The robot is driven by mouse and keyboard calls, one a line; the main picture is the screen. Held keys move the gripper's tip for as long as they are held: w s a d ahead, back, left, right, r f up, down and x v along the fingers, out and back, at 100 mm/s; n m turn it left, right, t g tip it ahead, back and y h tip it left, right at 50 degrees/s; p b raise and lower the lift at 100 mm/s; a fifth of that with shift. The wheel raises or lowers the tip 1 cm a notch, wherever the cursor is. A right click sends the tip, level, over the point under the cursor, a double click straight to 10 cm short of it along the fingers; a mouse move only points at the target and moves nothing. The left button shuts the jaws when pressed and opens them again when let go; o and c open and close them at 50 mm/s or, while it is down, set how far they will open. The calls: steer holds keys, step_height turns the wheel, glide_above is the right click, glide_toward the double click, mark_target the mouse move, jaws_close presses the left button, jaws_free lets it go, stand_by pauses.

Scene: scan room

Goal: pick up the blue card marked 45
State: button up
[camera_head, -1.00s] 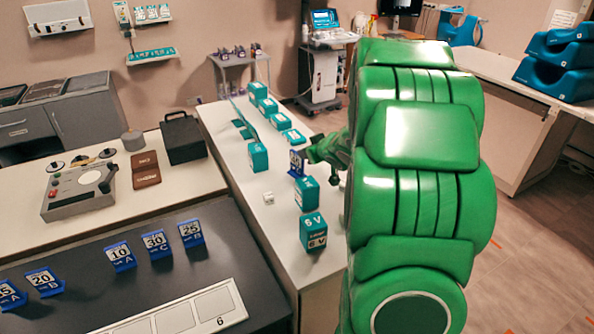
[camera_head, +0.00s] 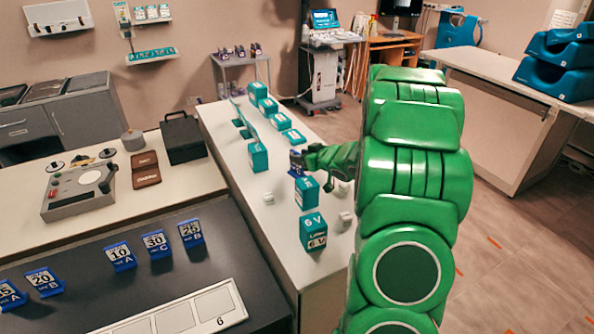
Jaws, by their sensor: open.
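A small blue card (camera_head: 296,160) is at the tip of my green arm, over the long white counter. It is partly covered by the gripper and its number is not readable. My gripper (camera_head: 304,160) is open beside this card; I cannot tell if it touches it. On the dark counter stand several blue cards: 10 (camera_head: 120,256), 30 (camera_head: 156,243), 25 (camera_head: 190,232) and 20 (camera_head: 44,282). Another blue card (camera_head: 10,295) at the left edge is cut off; its number ends in 5 and its first digit is unclear.
Teal boxes stand on the white counter (camera_head: 225,135), including a 6 V box (camera_head: 313,232) and a smaller box (camera_head: 306,193) near my gripper. A numbered strip (camera_head: 190,315) lies on the dark counter. Floor to the right is open.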

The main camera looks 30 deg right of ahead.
mark_target(294, 171)
steer(key=shift+x, duration=2.5)
steer(key=shift+d, duration=0.15)
steer(key=shift+c, duration=0.4)
jaws_close()
